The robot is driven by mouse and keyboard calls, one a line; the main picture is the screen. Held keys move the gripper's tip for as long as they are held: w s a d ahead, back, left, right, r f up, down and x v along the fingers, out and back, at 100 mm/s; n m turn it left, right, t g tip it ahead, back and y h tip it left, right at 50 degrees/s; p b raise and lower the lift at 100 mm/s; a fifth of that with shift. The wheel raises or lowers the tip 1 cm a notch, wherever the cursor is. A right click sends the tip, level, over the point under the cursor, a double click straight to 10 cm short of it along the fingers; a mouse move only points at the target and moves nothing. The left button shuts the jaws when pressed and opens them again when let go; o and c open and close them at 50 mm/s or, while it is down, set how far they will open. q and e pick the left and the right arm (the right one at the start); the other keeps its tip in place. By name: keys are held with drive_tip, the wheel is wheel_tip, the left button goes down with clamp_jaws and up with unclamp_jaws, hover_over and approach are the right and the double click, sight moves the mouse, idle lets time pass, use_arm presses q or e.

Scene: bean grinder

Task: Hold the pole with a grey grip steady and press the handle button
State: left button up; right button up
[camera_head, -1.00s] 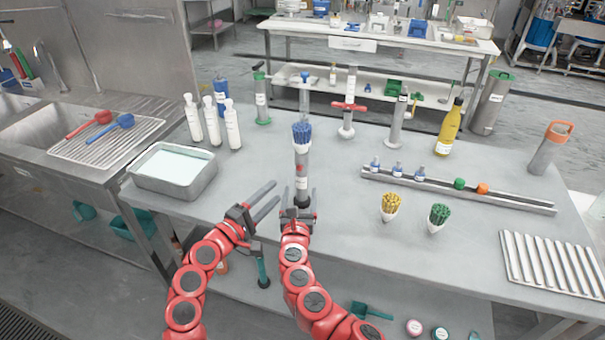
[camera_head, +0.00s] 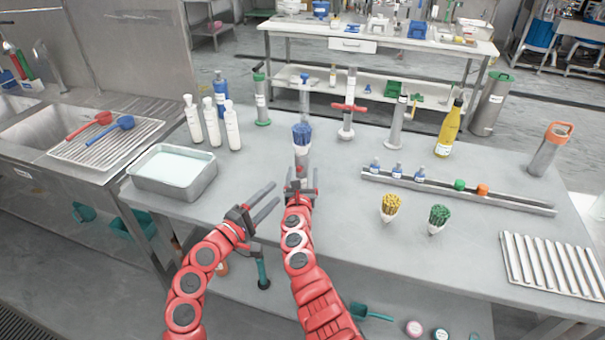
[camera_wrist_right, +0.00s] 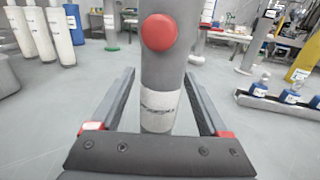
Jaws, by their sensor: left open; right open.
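A grey pole (camera_wrist_right: 172,65) with a round red button (camera_wrist_right: 159,32) and a pale label stands upright between the open fingers of my right gripper (camera_wrist_right: 160,95). In the head view, the same pole (camera_head: 302,158) has a blue bristly top, and my right gripper (camera_head: 303,175) hides its lower part. The fingers are on either side of the pole; I cannot tell whether they touch it. My left gripper (camera_head: 278,194) is open and empty, to the left and nearer, with its fingers pointing toward the pole's base.
White bottles (camera_head: 211,122) and a metal tray (camera_head: 205,180) stand to the left. Several other upright poles (camera_head: 398,122) stand behind. A rail (camera_head: 515,203) with small bottles, yellow (camera_head: 390,206) and green (camera_head: 438,217) bundles lie to the right.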

drive_tip(key=shift+w+a+r, duration=0.1)
clamp_jaws()
use_arm(q)
clamp_jaws()
idle(0.5)
idle(1.4)
